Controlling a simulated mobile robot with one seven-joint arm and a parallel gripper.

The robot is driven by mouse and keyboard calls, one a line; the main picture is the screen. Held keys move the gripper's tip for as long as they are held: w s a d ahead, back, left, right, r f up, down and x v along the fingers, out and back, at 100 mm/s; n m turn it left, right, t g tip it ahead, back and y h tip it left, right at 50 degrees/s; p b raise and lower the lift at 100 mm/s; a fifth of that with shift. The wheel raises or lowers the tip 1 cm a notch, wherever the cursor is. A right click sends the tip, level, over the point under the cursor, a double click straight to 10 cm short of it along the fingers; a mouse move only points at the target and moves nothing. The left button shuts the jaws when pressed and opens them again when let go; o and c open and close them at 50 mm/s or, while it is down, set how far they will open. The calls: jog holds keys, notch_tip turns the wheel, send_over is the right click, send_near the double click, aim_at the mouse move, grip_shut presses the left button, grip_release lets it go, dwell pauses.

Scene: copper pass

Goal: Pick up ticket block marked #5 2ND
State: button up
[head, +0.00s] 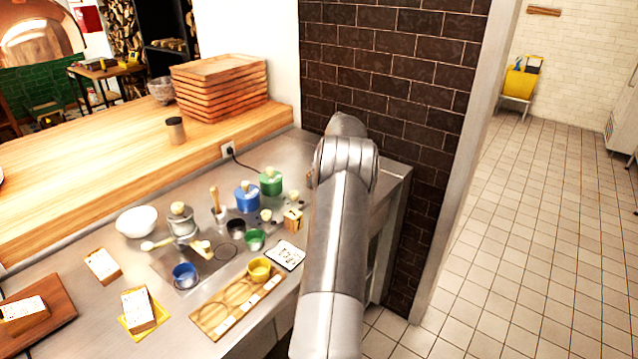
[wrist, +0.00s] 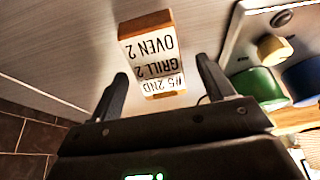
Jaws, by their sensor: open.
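The ticket block marked #5 2ND (wrist: 150,50) shows in the wrist view as a wooden block with a white face. Its print reads upside down: #5 2ND, GRILL 2, OVEN 2. It lies on the steel counter. My gripper (wrist: 161,72) is open and empty, its fingers pointing toward the block, with the block's near end in line with the gap between them. I cannot tell whether they touch it. In the head view my arm runs over the counter's right end and hides my gripper; I cannot pick out this block there for sure.
In the wrist view a green pot (wrist: 258,90) and a blue pot (wrist: 303,80) stand right of the gripper. In the head view other ticket blocks (head: 102,266) (head: 140,311) (head: 24,312) lie at left, their print unreadable. A brick wall (head: 400,60) stands behind the counter's right end.

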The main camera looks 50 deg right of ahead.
jog(key=shift+x, duration=0.75)
jog(key=c, duration=1.1)
